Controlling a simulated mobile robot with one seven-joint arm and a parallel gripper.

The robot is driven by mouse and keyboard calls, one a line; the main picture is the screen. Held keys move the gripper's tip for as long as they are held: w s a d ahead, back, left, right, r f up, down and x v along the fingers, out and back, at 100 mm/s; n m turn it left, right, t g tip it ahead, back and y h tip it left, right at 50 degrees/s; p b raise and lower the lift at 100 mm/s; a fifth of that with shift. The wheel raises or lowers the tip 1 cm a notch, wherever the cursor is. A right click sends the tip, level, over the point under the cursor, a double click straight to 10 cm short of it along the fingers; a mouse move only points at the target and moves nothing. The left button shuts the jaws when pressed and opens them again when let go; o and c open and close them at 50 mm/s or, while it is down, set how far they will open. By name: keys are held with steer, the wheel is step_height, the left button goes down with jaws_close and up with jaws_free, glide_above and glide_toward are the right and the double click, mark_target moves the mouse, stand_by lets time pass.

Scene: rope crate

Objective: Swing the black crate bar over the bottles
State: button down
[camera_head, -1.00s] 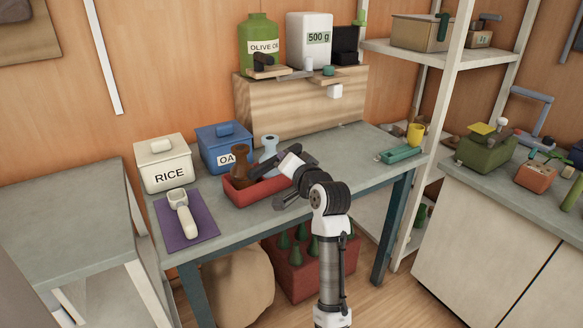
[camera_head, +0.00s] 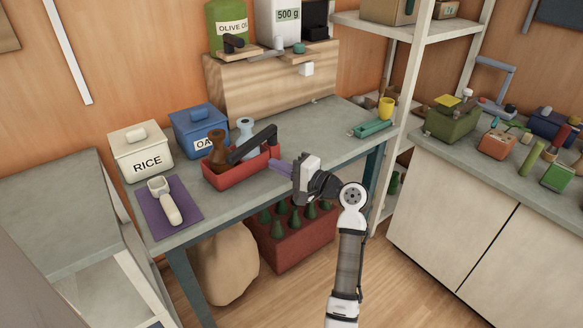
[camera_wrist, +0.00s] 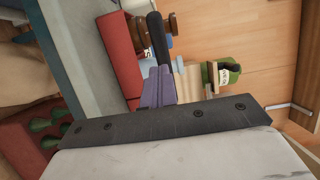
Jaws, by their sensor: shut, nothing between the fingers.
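The small red crate (camera_head: 240,172) stands on the grey table. A brown bottle (camera_head: 217,150) and a pale blue bottle (camera_head: 245,133) stand in it. The black bar (camera_head: 254,144) slants above the crate, crossing in front of the blue bottle's lower part, its right end bending down to the crate's right end. Whether it touches a bottle I cannot tell. My gripper (camera_head: 281,167), with purple fingers, is shut and empty just right of the crate, below the bar's right end. In the wrist view, the fingers (camera_wrist: 158,88) point toward the bar (camera_wrist: 157,38) and crate (camera_wrist: 118,58).
A rice box (camera_head: 141,153) and blue box (camera_head: 199,133) stand behind left. A scoop (camera_head: 165,201) lies on a purple mat. A wooden riser (camera_head: 265,85) stands at the back. A red floor crate (camera_head: 292,240) holds green bottles under the table.

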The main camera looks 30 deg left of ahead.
mark_target(245, 155)
steer(key=a, duration=0.3)
steer(key=a+p, duration=0.1)
steer(key=a, duration=0.3)
steer(key=shift+w+a+p, duration=0.2)
steer(key=shift+a+p, duration=0.05)
steer(key=shift+p, duration=0.05)
steer(key=shift+s+a+r+m+t+p, duration=0.1)
steer(key=shift+a+m+t+p, duration=0.15)
steer(key=shift+a+t+p, duration=0.15)
steer(key=shift+s+a+r+m+t+p, duration=0.1)
steer(key=shift+a+m+t+p, duration=0.2)
steer(key=shift+t+p, duration=0.15)
steer(key=shift+s+a+f+t, duration=0.1)
steer(key=shift+a+t, duration=0.05)
steer(key=shift+a, duration=0.4)
steer(key=shift+a+f+t, duration=0.1)
steer(key=shift+a, duration=0.4)
steer(key=shift+d+f, duration=0.1)
steer(key=shift+d, duration=0.05)
